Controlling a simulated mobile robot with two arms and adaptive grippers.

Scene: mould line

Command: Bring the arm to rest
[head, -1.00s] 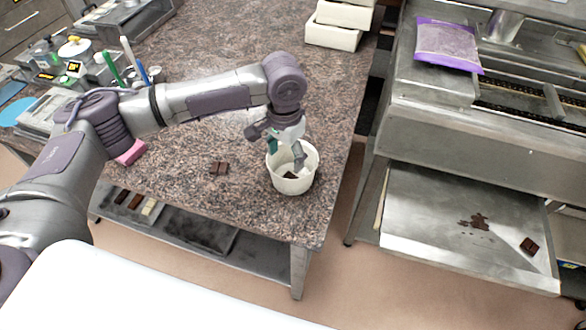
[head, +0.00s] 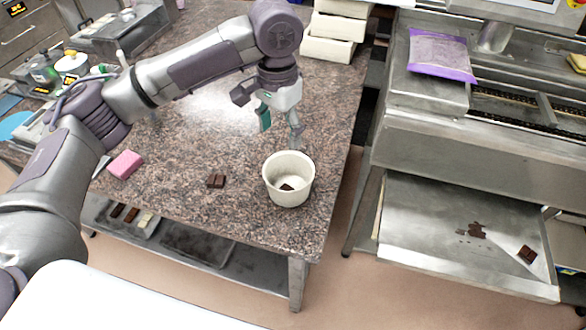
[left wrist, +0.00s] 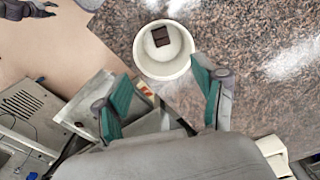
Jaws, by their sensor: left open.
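My left arm reaches in from the left in the head view. Its gripper (head: 279,126) hangs above the granite table, behind and above a white tub (head: 289,194). The jaws are open and empty, fingers pointing down. In the left wrist view the open fingers (left wrist: 158,98) show with green pads, and the tub (left wrist: 163,72) lies beyond them. The gripper does not touch the tub. My right gripper is not seen in the head view.
On the granite table (head: 200,215) lie a chocolate piece (head: 216,181) and a pink block (head: 125,164). White containers (head: 333,40) stand stacked at the back. Right, a metal machine has a tray (head: 410,255) with chocolate smears and a piece (head: 528,254). The table's right side drops to open floor.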

